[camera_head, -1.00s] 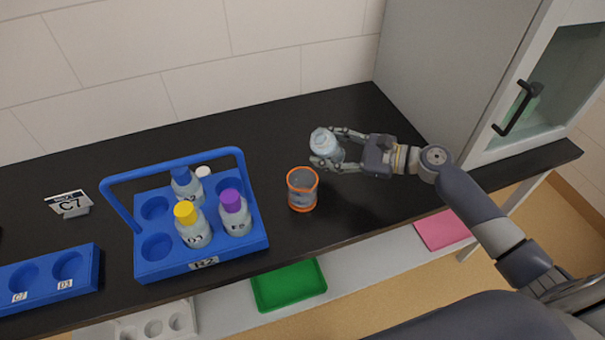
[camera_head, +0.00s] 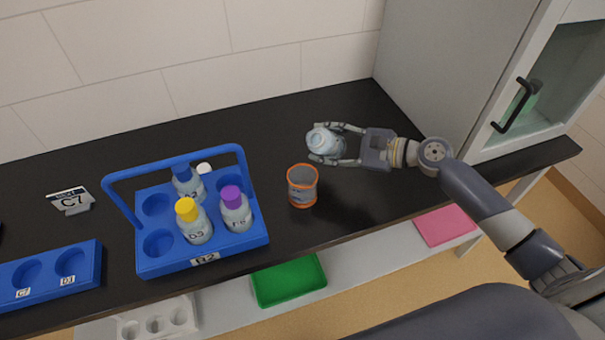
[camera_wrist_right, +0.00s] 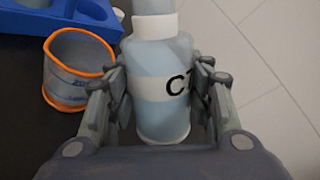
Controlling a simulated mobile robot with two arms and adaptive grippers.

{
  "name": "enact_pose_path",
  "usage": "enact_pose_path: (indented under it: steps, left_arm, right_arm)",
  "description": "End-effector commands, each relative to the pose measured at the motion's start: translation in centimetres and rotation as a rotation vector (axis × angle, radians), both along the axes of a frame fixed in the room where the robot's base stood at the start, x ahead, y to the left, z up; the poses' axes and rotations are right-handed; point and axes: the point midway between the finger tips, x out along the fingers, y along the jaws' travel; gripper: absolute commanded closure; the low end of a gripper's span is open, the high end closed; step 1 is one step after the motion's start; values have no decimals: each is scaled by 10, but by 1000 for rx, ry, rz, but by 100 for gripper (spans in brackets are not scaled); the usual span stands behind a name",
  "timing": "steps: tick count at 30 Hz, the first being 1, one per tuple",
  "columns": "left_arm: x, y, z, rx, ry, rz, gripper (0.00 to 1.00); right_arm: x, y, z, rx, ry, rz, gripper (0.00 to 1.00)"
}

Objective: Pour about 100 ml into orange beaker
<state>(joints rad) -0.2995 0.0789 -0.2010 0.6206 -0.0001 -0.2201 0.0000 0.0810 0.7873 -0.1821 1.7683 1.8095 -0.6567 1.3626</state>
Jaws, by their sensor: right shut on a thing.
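The orange-rimmed beaker (camera_head: 303,187) stands upright on the black counter, right of the blue bottle carrier. It also shows at the left of the right wrist view (camera_wrist_right: 77,70). My right gripper (camera_head: 338,146) is shut on a clear, pale blue bottle (camera_head: 323,141). The bottle is held above the counter, just behind and right of the beaker, and is tilted toward the left. In the right wrist view the bottle (camera_wrist_right: 160,85) sits between both fingers, with a label starting with "C". No stream of liquid is visible. I cannot tell the level in the beaker. My left gripper is out of view.
A blue carrier (camera_head: 165,266) labelled B2 holds several capped bottles left of the beaker. A white cabinet (camera_head: 440,60) bounds the right. Green (camera_head: 290,281) and pink (camera_head: 444,227) items lie below the counter edge.

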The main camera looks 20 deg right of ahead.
Motion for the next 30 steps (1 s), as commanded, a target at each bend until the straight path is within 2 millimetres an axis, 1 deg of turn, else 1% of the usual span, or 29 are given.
enact_pose_path:
  steps: [30]
  left_arm:
    - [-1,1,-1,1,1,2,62]
  right_arm:
    - [1,-2,2,-72,-47,0,84]
